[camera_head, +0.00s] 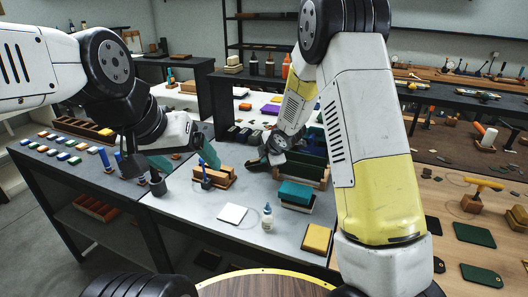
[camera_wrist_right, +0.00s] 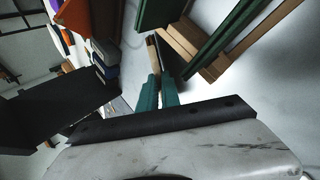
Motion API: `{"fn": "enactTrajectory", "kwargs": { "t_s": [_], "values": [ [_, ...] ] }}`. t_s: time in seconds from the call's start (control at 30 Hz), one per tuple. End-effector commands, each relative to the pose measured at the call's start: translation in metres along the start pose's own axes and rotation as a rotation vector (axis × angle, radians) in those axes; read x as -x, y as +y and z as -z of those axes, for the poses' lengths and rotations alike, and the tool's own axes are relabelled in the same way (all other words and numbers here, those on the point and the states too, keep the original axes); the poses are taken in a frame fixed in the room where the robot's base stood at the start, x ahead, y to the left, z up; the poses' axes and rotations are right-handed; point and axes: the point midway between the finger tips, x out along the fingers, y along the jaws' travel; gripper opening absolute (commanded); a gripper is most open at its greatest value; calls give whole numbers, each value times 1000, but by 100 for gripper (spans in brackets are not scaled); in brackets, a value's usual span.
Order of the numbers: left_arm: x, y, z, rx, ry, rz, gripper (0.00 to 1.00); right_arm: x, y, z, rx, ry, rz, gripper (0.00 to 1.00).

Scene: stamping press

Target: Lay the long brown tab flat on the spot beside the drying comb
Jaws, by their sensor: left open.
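My right gripper (camera_wrist_right: 160,75) has its two green fingers close together in the right wrist view. A narrow brown strip (camera_wrist_right: 152,52), seemingly the long brown tab, shows at its fingertips and looks gripped between them. In the head view this gripper (camera_head: 256,160) is over the grey table, left of a wooden rack (camera_head: 318,183) with upright green boards, which may be the drying comb. The rack also shows in the right wrist view (camera_wrist_right: 190,42). The tab is too small to make out in the head view. My left gripper (camera_head: 184,163) is open and empty near the table's left part.
A wooden block stand (camera_head: 213,178), a white square (camera_head: 232,214), a white bottle (camera_head: 267,217), a green box (camera_head: 296,195) and a yellow-topped block (camera_head: 317,238) stand on the grey table. Several colored blocks line the left bench. Bare table lies between the stand and the green box.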

Motion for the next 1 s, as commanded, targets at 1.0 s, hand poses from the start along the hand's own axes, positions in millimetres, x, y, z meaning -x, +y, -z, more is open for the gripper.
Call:
{"fn": "enactTrajectory", "kwargs": {
  "t_s": [1.0],
  "values": [
    [0,0,0,0,0,0,83,74,0,-1,-1,-1,0,33]
  ]
}}
